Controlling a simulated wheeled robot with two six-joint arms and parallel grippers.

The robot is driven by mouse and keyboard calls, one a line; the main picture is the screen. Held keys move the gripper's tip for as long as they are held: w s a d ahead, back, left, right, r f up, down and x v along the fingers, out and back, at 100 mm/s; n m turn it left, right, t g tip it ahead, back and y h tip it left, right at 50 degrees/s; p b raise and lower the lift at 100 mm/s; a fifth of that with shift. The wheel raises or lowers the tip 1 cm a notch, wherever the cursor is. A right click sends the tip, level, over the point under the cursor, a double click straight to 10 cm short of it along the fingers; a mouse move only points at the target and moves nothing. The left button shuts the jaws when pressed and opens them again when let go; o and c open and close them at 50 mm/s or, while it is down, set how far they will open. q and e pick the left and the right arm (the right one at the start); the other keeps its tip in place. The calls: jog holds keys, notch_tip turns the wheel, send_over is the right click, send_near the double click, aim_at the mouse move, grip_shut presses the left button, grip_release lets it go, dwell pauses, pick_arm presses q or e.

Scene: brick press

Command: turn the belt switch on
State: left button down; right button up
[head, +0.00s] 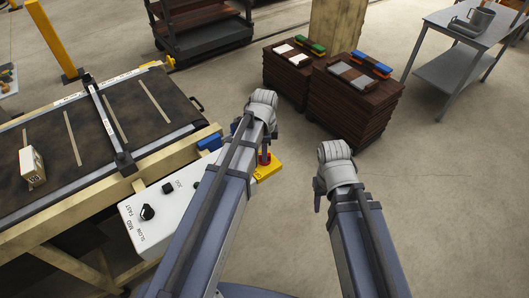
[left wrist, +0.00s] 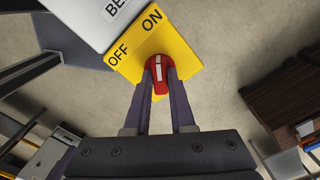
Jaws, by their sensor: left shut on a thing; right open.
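The belt switch is a red knob (left wrist: 158,68) with a white line, on a yellow plate (left wrist: 185,50) marked OFF and ON. The white line runs roughly towards the word ON in the left wrist view. My left gripper (left wrist: 160,78) is shut on the red knob, one finger on each side. In the head view the yellow plate (head: 268,170) shows at the end of the white control box (head: 150,222), partly hidden by my left arm. My right gripper (head: 318,198) is open, right of the box above bare floor; its fingers are mostly hidden.
The control box also has a black speed knob (head: 147,212) marked SLOW, MID, FAST. Brown stacks (head: 355,112) and a grey table (head: 465,50) stand behind. The floor at right is clear.

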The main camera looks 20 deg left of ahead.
pick_arm(q)
jog(key=shift+m, duration=0.9)
jog(key=c, duration=0.8)
grip_release()
jog(key=shift+o, duration=0.2)
jog(key=shift+r, duration=0.1)
notch_tip(320, 180, up, 8)
jog(key=p, duration=0.8)
jog(key=shift+f, duration=0.2)
